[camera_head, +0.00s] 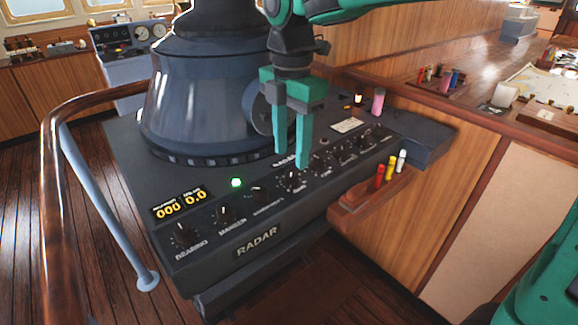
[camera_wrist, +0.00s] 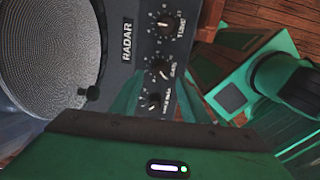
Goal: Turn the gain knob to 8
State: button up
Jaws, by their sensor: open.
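The gain knob (camera_head: 292,178) is a small black knob with a white dial around it, in the front row of the dark radar console (camera_head: 140,175). It also shows in the wrist view (camera_wrist: 159,70), between the tune knob (camera_wrist: 165,22) and another knob (camera_wrist: 153,102). Its exact setting is too small to read. My gripper (camera_head: 291,160) points down over the console, close to the gain knob, with its two green fingers apart and nothing between them. In the wrist view the knob appears just beyond the fingers (camera_wrist: 158,95); I cannot tell whether they touch it.
The large dark radar hood (camera_head: 200,100) rises behind the knobs. The bearing knob (camera_head: 182,236) and marker knob (camera_head: 224,214) are to the left. A wooden holder (camera_head: 355,212) with coloured pens juts from the front right. A wooden rail (camera_head: 52,160) curves around the left.

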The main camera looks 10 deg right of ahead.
aim_at(291, 173)
jog(key=shift+f, duration=2.65)
jog(key=shift+c, duration=0.7)
grip_shut()
jog(key=c, duration=0.9)
grip_release()
jog(key=shift+a, duration=0.15)
